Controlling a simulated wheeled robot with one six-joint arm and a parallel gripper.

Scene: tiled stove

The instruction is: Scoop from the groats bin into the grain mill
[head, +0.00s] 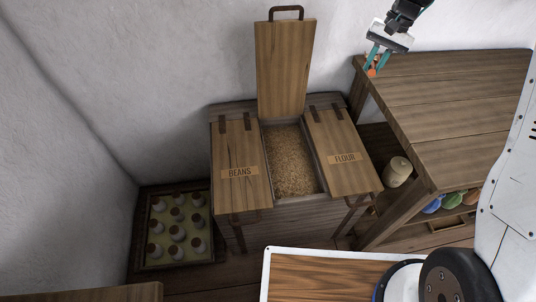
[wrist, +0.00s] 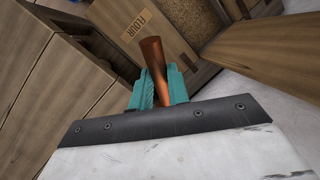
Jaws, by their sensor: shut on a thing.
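The groats bin (head: 290,160) is the open middle compartment of a wooden chest, filled with tan grain. Its lid (head: 284,68) stands raised behind it; no label shows on it. The grain also shows at the top of the wrist view (wrist: 202,18). My gripper (head: 376,62) is at the upper right, near the back left corner of the wooden table, apart from the bin. Its teal fingers are shut on a copper-coloured rod (wrist: 153,58), perhaps a scoop's handle; no scoop bowl is visible. I see no grain mill in either view.
Closed lids marked BEANS (head: 238,160) and FLOUR (head: 338,150) flank the bin. A wooden table (head: 455,95) stands right, with a pale jar (head: 397,172) and coloured vessels beneath. A crate of bottles (head: 150,258) sits at lower left. White walls rise behind.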

